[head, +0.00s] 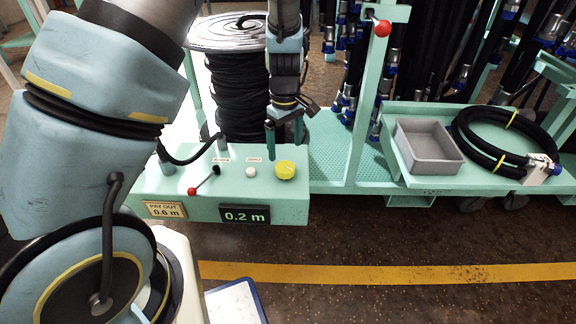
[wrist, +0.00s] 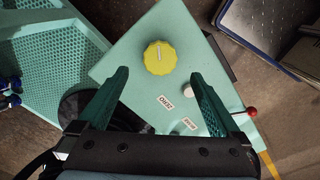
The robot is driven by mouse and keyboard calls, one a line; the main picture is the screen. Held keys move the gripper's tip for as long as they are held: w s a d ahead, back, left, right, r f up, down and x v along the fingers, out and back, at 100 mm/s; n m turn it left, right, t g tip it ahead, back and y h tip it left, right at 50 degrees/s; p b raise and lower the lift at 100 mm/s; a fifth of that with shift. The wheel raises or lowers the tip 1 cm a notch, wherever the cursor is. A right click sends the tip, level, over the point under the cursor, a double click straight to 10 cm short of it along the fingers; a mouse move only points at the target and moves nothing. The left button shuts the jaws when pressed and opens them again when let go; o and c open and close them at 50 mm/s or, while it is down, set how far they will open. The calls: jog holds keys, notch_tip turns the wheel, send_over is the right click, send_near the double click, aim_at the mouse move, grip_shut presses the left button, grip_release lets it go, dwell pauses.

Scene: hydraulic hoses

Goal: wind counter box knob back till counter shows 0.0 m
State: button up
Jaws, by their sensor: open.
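The counter box (head: 215,200) is a mint-green bench unit whose dark display (head: 244,215) reads 0.2 m. Its yellow ribbed knob (head: 285,169) sits at the right of the top face; it also shows in the wrist view (wrist: 160,57), with a pale mark on top. A white button (head: 251,172) and a red-tipped lever (head: 205,181) are left of the knob. My gripper (head: 285,145) is open and empty, above and slightly behind the knob. In the wrist view its two fingers (wrist: 157,92) point toward the knob, which lies beyond their tips, apart from them.
A plate (head: 164,209) on the box front reads PAY OUT 0.6 m. A black hose reel (head: 238,95) stands behind the box. On the right are a red-ball post (head: 382,29), a grey bin (head: 428,146) and a coiled hose (head: 507,140).

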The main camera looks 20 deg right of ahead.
aim_at(285, 166)
notch_tip(285, 166, down, 7)
jog(key=shift+b, duration=0.65)
jog(key=shift+c, duration=0.4)
jog(key=c, duration=1.2)
jog(key=shift+c, duration=0.2)
jog(key=shift+r+m, duration=0.1)
jog(key=shift+m, duration=0.2)
jog(key=m+p, duration=0.2)
jog(key=m, duration=0.1)
jog(key=shift+m, duration=1)
jog(key=shift+w+m+p, duration=0.1)
jog(key=shift+m+p, duration=1.05)
jog(key=shift+m, duration=1.05)
dwell(1.4)
